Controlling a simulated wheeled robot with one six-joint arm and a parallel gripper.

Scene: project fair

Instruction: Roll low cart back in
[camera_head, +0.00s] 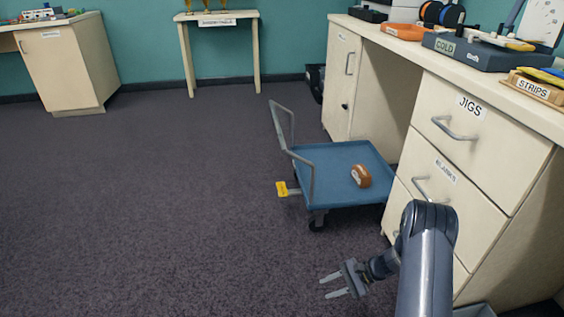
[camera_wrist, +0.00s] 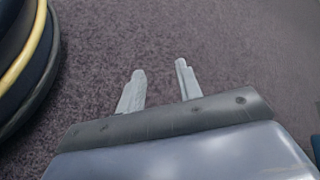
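The low cart (camera_head: 335,160) is a blue flat platform on dark wheels with a grey loop handle (camera_head: 281,132) at its left end. It stands partly out from the gap under the counter, with a brown round object (camera_head: 361,175) on its deck. A yellow tab (camera_head: 283,189) sticks out low on its left side. My gripper (camera_head: 331,286) is low over the carpet, in front of the cart and apart from it. Its two fingers are spread with nothing between them; they also show in the wrist view (camera_wrist: 160,73).
The counter has drawers marked JIGS (camera_head: 475,120) and a lower one (camera_head: 437,185) right of the cart. A cabinet door (camera_head: 341,85) is left of the gap. Carpet (camera_head: 150,200) left of the cart is clear. A small trophy table (camera_head: 222,17) stands at the back.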

